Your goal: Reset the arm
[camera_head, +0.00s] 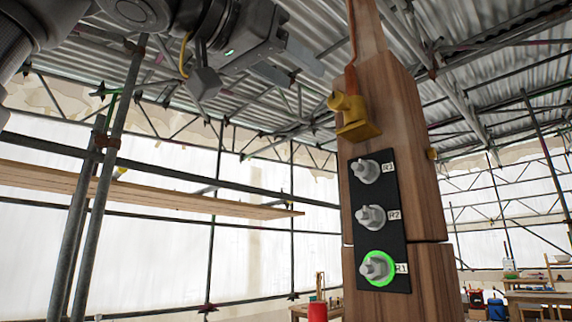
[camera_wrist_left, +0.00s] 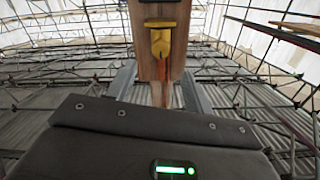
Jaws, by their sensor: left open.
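My left gripper (camera_head: 262,76) is at the top of the head view, left of the wooden post (camera_head: 421,150). It is open and I see nothing held in it. In the left wrist view its two fingers (camera_wrist_left: 158,88) are spread apart, with the post between them in the picture; I cannot tell the distance. A yellow fitting (camera_head: 355,116) sits on the post, and one also shows in the left wrist view (camera_wrist_left: 162,38). My right gripper is not in view.
A black panel (camera_head: 383,244) on the post carries three grey knobs; the lowest (camera_head: 376,268) has a glowing green ring. Scaffold poles (camera_head: 107,160) and a plank (camera_head: 150,190) stand at left. A red container (camera_head: 318,311) and a worktable (camera_head: 540,297) are below.

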